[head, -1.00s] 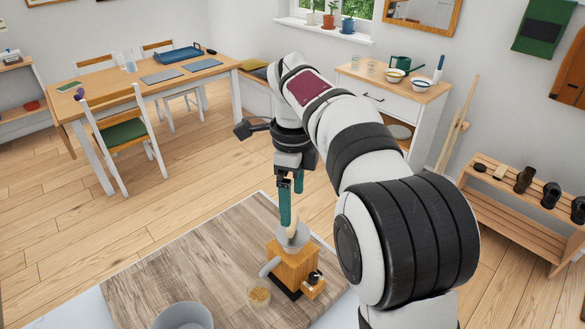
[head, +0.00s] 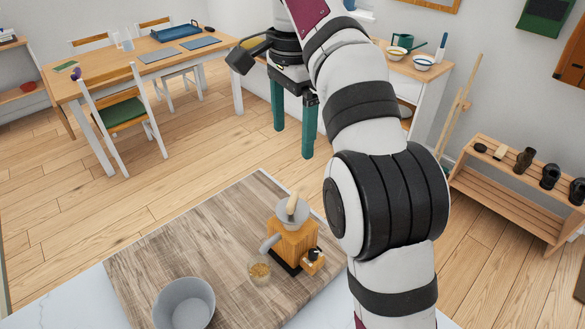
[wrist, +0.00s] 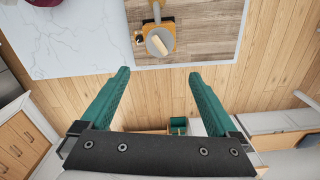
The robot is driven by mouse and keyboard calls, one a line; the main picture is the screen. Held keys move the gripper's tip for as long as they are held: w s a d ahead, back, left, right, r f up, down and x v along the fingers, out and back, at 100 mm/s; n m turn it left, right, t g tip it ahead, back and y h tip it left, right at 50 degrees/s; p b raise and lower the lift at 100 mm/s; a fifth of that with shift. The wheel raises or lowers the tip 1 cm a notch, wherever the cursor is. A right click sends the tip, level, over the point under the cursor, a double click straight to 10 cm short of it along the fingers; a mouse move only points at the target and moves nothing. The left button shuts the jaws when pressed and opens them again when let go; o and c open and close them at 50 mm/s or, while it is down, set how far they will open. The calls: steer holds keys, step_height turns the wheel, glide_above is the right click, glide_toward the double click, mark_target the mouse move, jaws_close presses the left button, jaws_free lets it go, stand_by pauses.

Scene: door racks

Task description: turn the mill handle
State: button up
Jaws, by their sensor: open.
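The mill (head: 293,240) is a wooden box with a grey bowl-shaped top, standing on a wooden board (head: 190,238). Its pale wooden handle knob (head: 293,203) sticks up above the grey top. The mill also shows near the top of the wrist view (wrist: 172,38), with the knob (wrist: 160,44) over its grey top. My gripper (head: 292,140) has two green fingers spread wide apart, pointing down, with nothing between them. It is up and beyond the mill, clear of it. In the wrist view the open fingers (wrist: 160,76) stop short of the mill.
A grey bowl (head: 184,303) is at the board's front left. A dining table (head: 140,70) with chairs stands at the back left, and a low wooden rack (head: 520,205) at the right.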

steer(key=n, duration=2.6)
glide_toward(292, 199)
step_height(292, 199, down, 9)
steer(key=c, duration=1.4)
